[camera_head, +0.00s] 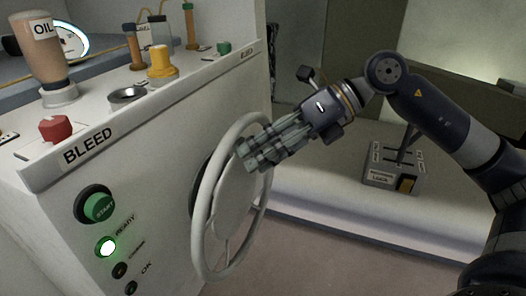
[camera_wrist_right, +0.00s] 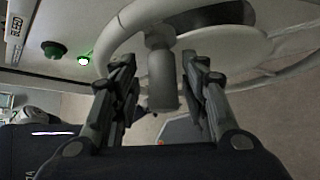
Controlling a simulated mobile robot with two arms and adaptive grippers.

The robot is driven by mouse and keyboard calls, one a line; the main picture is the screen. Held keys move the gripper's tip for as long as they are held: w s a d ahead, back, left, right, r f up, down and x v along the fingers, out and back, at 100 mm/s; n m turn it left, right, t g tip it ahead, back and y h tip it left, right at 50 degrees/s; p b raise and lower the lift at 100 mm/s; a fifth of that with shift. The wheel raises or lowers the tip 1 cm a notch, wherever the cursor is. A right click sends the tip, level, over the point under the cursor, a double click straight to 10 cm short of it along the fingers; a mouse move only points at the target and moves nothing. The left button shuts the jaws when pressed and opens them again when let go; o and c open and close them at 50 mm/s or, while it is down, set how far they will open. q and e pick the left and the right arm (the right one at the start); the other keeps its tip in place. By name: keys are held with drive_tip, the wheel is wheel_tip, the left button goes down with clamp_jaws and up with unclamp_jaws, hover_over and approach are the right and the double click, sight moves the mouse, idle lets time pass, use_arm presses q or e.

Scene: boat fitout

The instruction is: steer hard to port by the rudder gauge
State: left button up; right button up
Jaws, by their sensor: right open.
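A white steering wheel (camera_head: 202,215) stands on the side of a white console, its rim tilted in the head view. My right gripper (camera_head: 250,153) reaches in from the right to the wheel's upper right. In the right wrist view, a grey spinner knob (camera_wrist_right: 162,82) sticks out from the wheel rim (camera_wrist_right: 115,35). The open fingers of my right gripper (camera_wrist_right: 158,70) stand on either side of the knob, with small gaps showing. A round lit gauge (camera_head: 72,40) is partly hidden behind the oil bottle; its reading is unclear. My left gripper is out of view.
The console carries an OIL bottle (camera_head: 40,50), a red knob (camera_head: 55,128), a yellow knob (camera_head: 160,62), a green START button (camera_head: 98,206) and a lit green READY lamp (camera_head: 106,247). A lever box (camera_head: 380,178) sits on the pale bench to the right.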

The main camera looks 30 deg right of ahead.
drive_tip(key=shift+d, duration=0.1)
drive_tip(key=shift+d+r, duration=0.2)
drive_tip(key=shift+d, duration=0.05)
drive_tip(key=v, duration=1.1)
drive_tip(key=shift+s, duration=0.2)
drive_tip(key=shift+r, duration=0.1)
idle(0.5)
